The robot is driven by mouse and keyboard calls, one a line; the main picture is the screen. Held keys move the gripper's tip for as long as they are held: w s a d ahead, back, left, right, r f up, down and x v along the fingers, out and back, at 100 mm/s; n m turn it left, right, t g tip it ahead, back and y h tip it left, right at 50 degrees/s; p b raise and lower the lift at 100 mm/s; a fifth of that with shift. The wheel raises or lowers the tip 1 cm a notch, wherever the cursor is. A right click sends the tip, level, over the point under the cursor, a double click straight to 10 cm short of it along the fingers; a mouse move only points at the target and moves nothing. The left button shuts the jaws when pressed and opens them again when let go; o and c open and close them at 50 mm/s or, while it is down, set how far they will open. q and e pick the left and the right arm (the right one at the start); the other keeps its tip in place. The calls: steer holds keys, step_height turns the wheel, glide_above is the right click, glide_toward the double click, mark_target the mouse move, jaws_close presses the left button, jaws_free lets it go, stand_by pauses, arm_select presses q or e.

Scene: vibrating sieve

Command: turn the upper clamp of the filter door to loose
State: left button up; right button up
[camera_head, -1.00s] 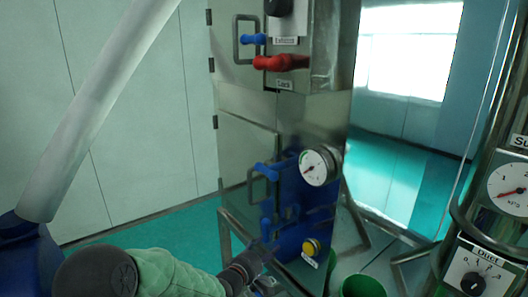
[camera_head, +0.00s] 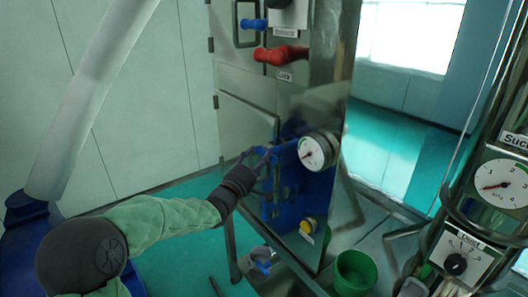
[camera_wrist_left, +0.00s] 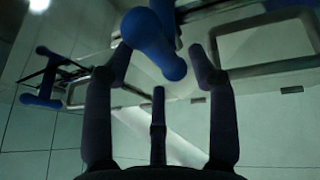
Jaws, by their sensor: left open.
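The upper blue clamp (camera_head: 287,147) of the lower cabinet door is partly hidden behind my left gripper (camera_head: 256,157) in the head view. In the left wrist view a blue clamp with a rounded end (camera_wrist_left: 152,42) fills the upper middle. My left gripper, also in the left wrist view (camera_wrist_left: 160,75), has its dark fingers spread open, with the clamp's end between and just beyond the tips. Contact cannot be told. A second blue clamp (camera_wrist_left: 40,92) stands farther left in that view. My right gripper is not in view.
A red lock handle (camera_head: 282,54) and another blue clamp (camera_head: 253,24) sit higher on the cabinet. A pressure gauge (camera_head: 313,153) and a yellow button (camera_head: 307,226) are right of the gripper. A green bucket (camera_head: 354,272) stands below.

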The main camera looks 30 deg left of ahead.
mark_target(263, 154)
arm_select(q)
steer(key=shift+w+r, duration=0.15)
steer(key=shift+w, duration=0.65)
steer(key=shift+w+r, duration=0.1)
steer(key=shift+w, duration=0.65)
jaws_close()
